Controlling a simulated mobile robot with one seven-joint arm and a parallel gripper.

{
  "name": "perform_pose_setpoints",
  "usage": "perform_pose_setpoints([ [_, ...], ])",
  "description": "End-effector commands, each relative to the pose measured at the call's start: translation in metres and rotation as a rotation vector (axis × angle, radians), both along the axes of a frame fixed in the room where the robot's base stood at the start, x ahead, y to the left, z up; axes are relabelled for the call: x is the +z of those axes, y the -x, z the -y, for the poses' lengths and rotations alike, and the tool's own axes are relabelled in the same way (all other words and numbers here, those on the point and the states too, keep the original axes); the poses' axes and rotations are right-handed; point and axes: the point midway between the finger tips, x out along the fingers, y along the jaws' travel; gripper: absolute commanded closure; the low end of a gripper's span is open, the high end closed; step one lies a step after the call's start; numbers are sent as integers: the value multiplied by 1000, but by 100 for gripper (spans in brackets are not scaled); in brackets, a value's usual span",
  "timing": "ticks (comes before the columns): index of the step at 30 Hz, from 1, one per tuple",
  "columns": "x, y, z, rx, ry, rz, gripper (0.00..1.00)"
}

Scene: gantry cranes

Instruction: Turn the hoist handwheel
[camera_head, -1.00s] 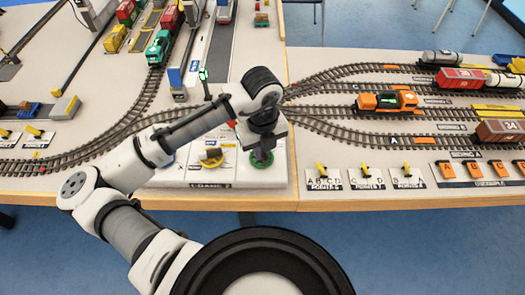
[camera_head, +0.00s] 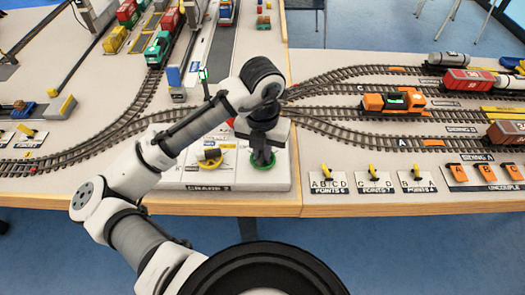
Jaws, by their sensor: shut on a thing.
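A green handwheel (camera_head: 262,166) sits on the right of the white crane control panel (camera_head: 225,186) at the table's front edge. My gripper (camera_head: 262,152) points down onto it and is shut on it. The fingers and wrist hide the wheel's middle and back, and only parts of its green rim show. A yellow handwheel (camera_head: 209,157) stands on the same panel just left of my gripper, partly under my forearm. The lettering beside the wheels is too small to read, so I cannot tell from it which one is the hoist.
An orange locomotive (camera_head: 393,101) stands on the tracks to the right. Yellow points levers (camera_head: 372,172) line the front edge right of the panel. A thin post with a green top (camera_head: 204,75) rises close behind my forearm. A teal locomotive (camera_head: 159,48) stands at the back left.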

Motion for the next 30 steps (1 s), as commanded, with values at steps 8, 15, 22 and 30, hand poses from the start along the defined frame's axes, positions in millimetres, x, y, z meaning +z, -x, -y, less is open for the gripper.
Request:
perform_pose_setpoints([
  [8,1,-1,0,-26,1,3,100],
  [15,1,-1,0,-25,1,3,100],
  [22,1,-1,0,-25,1,2,67],
  [30,1,0,0,-26,0,1,67],
])
